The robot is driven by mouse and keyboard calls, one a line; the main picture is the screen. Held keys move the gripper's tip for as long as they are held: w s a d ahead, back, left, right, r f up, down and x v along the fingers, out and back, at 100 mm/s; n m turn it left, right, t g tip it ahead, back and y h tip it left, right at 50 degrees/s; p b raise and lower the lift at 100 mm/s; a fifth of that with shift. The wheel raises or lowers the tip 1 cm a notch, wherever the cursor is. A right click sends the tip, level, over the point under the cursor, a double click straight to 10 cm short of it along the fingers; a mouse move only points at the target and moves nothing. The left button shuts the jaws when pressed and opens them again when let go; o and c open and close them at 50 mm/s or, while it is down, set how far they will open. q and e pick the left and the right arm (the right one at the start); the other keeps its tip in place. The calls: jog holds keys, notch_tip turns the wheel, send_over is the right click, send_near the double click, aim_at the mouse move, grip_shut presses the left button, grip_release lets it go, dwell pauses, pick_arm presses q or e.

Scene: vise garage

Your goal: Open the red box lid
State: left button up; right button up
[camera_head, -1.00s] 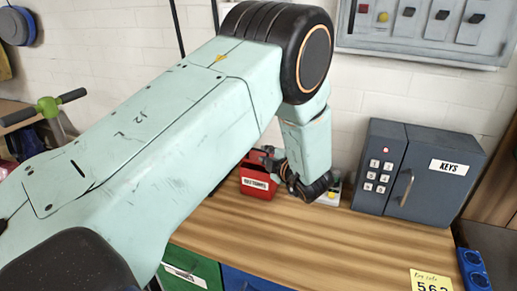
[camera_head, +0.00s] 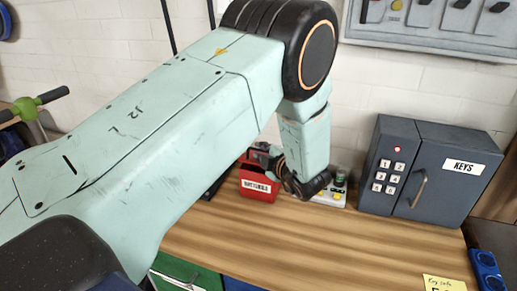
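A small red box (camera_head: 259,187) with a white label stands on the wooden workbench (camera_head: 330,238), towards the back wall. My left arm comes in from the left across the picture and bends down beside the box. My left gripper (camera_head: 262,157) is small and dark at the top right of the box, close to its upper edge. My arm and gripper partly cover the box's top, so I cannot tell how the lid stands or whether the fingers touch it. The finger opening is too small to make out. My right gripper is not in view.
A grey key safe (camera_head: 425,172) with a keypad stands at the back right. A small light-coloured device (camera_head: 331,196) with a yellow button sits between it and my wrist. A yellow note (camera_head: 443,284) and a blue object (camera_head: 487,270) are at the front right. The bench middle is clear.

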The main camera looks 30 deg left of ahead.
pick_arm(q)
jog(key=shift+s+a+r, duration=0.1)
jog(key=shift+s+a, duration=0.05)
jog(key=shift+a, duration=0.1)
jog(key=shift+w+a+f, duration=0.15)
jog(key=shift+w+f, duration=0.25)
jog(key=shift+w, duration=0.2)
jog(key=shift+s+d+r, duration=0.15)
jog(key=shift+d, duration=0.1)
jog(key=c, duration=0.3)
jog(key=shift+s+a+r, duration=0.1)
jog(key=shift+s, duration=0.15)
grip_shut()
